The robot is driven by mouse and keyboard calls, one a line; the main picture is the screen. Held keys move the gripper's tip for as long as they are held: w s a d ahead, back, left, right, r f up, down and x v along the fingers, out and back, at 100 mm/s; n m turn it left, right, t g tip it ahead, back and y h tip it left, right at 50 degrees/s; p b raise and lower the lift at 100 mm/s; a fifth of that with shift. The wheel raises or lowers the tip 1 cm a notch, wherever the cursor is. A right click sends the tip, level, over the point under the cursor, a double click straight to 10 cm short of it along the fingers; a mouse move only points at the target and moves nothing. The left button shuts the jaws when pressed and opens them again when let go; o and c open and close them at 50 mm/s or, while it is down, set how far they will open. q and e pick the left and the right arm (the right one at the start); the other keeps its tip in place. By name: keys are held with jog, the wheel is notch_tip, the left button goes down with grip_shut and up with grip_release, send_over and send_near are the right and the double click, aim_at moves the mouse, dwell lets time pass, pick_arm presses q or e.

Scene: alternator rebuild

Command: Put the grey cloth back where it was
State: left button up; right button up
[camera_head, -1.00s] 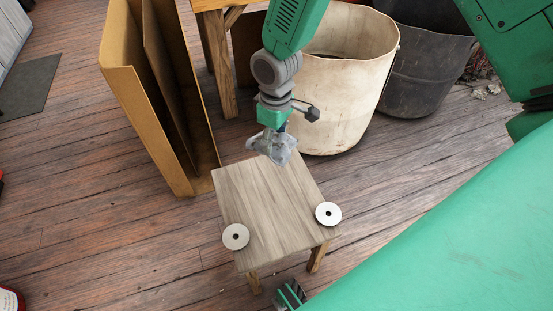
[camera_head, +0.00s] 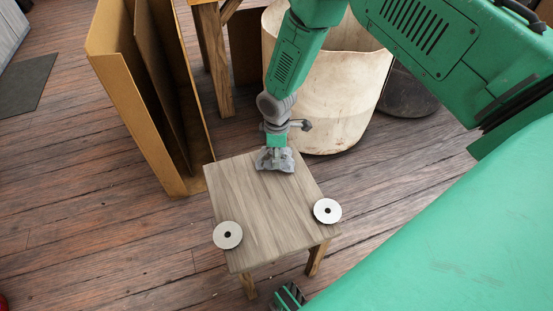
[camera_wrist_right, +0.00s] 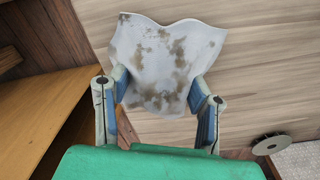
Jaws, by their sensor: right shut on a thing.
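The grey cloth (camera_head: 284,164) with brown stains is at the far edge of the small wooden stool's top (camera_head: 262,200). My right gripper (camera_head: 274,156) points down there and is shut on the cloth. In the right wrist view the crumpled cloth (camera_wrist_right: 165,60) spreads beyond the two fingers (camera_wrist_right: 162,95), above the wood-grain top. I cannot tell whether the cloth touches the wood. My left gripper is not in view.
Two pale discs with centre holes lie near the stool's front left (camera_head: 228,235) and right (camera_head: 327,211) corners. A brown open case (camera_head: 140,90) stands to the left. A dirty white bin (camera_head: 340,110) stands behind. The middle of the stool is clear.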

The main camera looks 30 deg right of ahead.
jog(key=shift+a+f, duration=0.15)
jog(key=shift+f, duration=0.5)
jog(key=shift+a+r, duration=0.15)
jog(key=shift+a, duration=0.05)
jog(key=o, duration=1.3)
jog(key=shift+d, duration=0.1)
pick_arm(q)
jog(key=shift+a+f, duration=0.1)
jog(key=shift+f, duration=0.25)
pick_arm(e)
jog(key=shift+o, duration=0.2)
jog(key=shift+d+f, duration=0.1)
jog(key=shift+f, duration=0.1)
